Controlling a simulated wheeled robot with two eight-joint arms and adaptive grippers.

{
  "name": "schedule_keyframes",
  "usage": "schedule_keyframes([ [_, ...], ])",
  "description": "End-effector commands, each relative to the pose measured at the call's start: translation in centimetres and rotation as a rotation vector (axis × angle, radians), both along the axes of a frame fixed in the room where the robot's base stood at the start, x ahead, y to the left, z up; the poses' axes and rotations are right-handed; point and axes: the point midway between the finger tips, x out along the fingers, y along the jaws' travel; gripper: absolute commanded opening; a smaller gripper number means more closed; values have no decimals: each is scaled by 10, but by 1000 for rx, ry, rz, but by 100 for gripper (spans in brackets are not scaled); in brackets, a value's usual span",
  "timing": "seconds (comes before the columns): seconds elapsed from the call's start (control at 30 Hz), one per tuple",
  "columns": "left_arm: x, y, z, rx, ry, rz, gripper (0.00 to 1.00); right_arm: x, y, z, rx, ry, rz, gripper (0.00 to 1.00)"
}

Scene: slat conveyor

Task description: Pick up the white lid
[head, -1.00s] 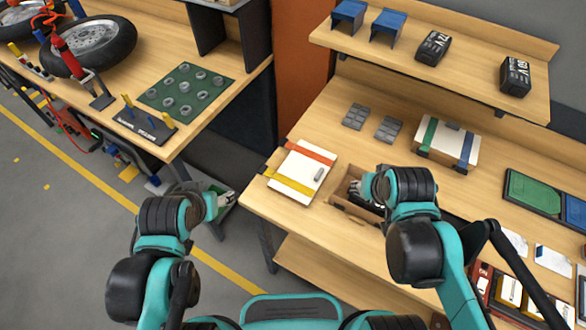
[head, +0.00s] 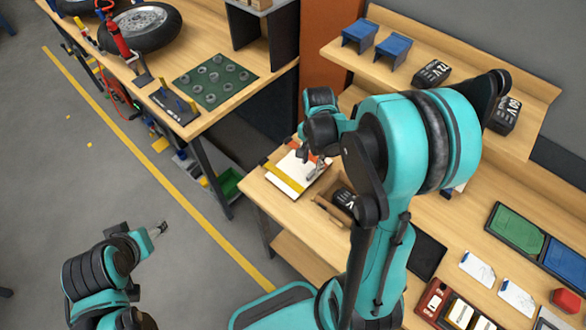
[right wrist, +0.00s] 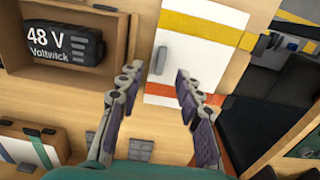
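The white lid (head: 287,172) has a yellow and an orange stripe and lies flat on the wooden bench. It also shows in the right wrist view (right wrist: 190,60), with a small grey handle (right wrist: 160,60) on it. My right gripper (head: 317,170) is over the handle side of the lid. In the right wrist view my right gripper (right wrist: 156,78) has its two fingers spread, with the handle in the gap between them and nothing gripped. My left gripper (head: 158,230) is over the floor, away from the bench; its finger gap is too small to judge.
Beside the lid stands an open wooden box (head: 325,208) with a black 48 V battery (right wrist: 63,42) inside. A striped white-lidded box (right wrist: 30,150) and grey pads (right wrist: 140,149) lie nearby. A shelf with blue stands (head: 393,47) rises behind.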

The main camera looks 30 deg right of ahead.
Motion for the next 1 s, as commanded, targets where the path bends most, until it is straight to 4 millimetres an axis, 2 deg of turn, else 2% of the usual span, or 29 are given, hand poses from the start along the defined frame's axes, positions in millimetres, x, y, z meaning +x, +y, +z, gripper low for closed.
schedule_keyframes([
  [0.4, 0, 0, -18, 0, 0, 0, 60, 5, -4, -59, 0, -2, 3, 35],
  [0.7, 0, 0, -18, 0, 0, 0, 60, 4, -4, -65, 0, -2, 4, 35],
  [0.73, 0, 0, -18, 0, 0, 0, 60, 4, -4, -65, 0, -2, 4, 33],
  [0.8, 0, 0, -18, 0, 0, 0, 60, 4, -4, -64, 0, -2, 4, 14],
  [0.87, 0, 0, -18, 0, 0, 0, 60, 4, -4, -64, 0, -2, 4, 0],
  [1.0, 0, 0, -18, 0, 0, 0, 60, 4, -4, -64, 0, -2, 4, 0],
])
